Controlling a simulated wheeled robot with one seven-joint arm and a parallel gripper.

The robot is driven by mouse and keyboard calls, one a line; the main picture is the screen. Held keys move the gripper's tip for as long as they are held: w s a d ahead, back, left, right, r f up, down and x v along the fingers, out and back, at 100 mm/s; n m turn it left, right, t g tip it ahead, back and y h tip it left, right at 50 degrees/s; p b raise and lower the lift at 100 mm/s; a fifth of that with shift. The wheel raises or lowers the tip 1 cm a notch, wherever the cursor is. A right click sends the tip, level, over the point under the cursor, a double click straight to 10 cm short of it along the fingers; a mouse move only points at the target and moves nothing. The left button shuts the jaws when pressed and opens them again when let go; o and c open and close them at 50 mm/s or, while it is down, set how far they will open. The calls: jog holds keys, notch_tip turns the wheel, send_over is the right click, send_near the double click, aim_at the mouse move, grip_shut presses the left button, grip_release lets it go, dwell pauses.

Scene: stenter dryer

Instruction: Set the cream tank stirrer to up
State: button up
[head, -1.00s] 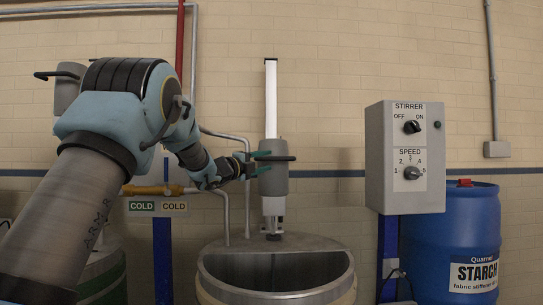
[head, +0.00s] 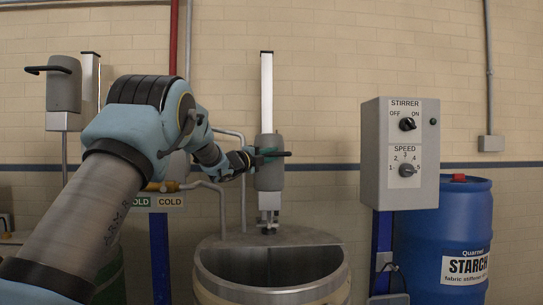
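The cream tank (head: 272,296) stands at bottom centre with its open mouth showing. Above it the stirrer's grey motor housing (head: 269,178) sits low on an upright pale rail (head: 266,90), with much bare rail above it. The lower part of the stirrer (head: 268,222) reaches down to the tank's back rim. A dark bar handle (head: 284,154) crosses the front of the housing. My gripper (head: 267,154) is at this handle, its green-tipped fingers close together and seemingly shut on the bar. The grip is small and partly hidden in this view.
A grey control box (head: 399,190) with STIRRER and SPEED knobs stands at right. A blue starch drum (head: 447,225) is beside it. Another stirrer (head: 64,85) sits high on its rail at left. COLD valve labels (head: 171,202) and pipes are behind my arm.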

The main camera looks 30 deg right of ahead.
grip_shut()
dwell(0.9)
